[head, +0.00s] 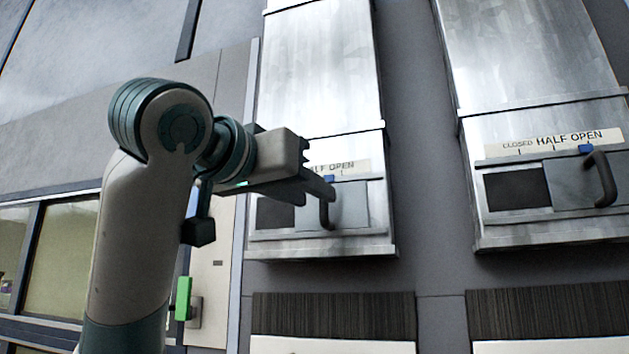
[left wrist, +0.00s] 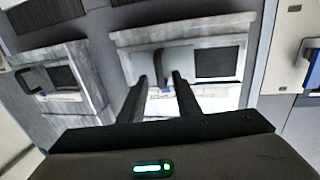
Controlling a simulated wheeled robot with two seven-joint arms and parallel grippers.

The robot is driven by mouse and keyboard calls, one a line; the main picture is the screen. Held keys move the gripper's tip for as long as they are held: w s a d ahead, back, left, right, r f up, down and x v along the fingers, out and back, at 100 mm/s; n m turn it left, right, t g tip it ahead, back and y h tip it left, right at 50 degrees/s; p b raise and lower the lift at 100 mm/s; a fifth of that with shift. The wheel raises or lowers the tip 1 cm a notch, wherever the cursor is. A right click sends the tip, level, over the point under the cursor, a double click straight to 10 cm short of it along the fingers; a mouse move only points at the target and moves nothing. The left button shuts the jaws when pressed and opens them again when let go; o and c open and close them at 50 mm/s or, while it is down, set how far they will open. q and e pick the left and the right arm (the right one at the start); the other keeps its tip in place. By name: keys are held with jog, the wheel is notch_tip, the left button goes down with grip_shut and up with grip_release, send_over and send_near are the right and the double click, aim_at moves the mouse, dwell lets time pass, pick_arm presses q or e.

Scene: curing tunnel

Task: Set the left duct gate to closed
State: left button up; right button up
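The left duct gate (head: 350,203) is a sliding metal plate low on the left duct, with a dark upright handle (head: 327,214) and a blue pointer (head: 329,179). A dark opening (head: 275,214) shows left of the plate. Its scale label is partly hidden by my gripper; "LF OPEN" can be read above the pointer. My left gripper (head: 319,190) is at the handle. In the left wrist view its two fingers (left wrist: 160,76) are apart, with the handle (left wrist: 159,64) between or just beyond the tips; contact cannot be told. My right gripper is not in view.
A second duct gate (head: 579,183) stands to the right, its handle (head: 605,180) and blue pointer near the right part of its "HALF OPEN" label. Dark ribbed panels (head: 335,314) lie below the ducts. A green-handled wall fixture (head: 184,298) is at lower left, beside my arm.

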aim_at(327, 204)
pick_arm(q)
jog(key=shift+p+x, duration=0.3)
jog(key=shift+x, duration=0.85)
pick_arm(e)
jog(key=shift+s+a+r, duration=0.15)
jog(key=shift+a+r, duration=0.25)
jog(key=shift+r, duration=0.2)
